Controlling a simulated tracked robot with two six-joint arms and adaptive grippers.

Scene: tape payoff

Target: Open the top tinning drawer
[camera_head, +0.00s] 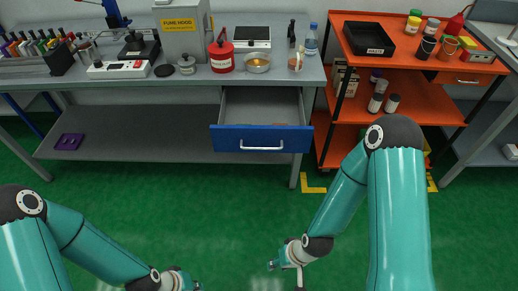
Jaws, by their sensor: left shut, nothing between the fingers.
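A drawer with a blue front (260,140) hangs under the grey workbench. It stands pulled out, with its grey inside showing behind the front. A pale bar handle (261,148) runs across the middle of the front. No gripper touches it. My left gripper (190,284) is low at the bottom edge, well below and left of the drawer, shut and partly cut off. My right gripper (284,266) is below the drawer, apart from the handle. Its fingers are too small and foreshortened to tell whether they are open.
The grey workbench (120,90) carries a red can (221,56), a fume hood box (181,30) and a metal bowl (256,64). An orange trolley (420,75) with a black tray (368,39) and jars stands right of the drawer. The green floor (230,215) before the drawer is clear.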

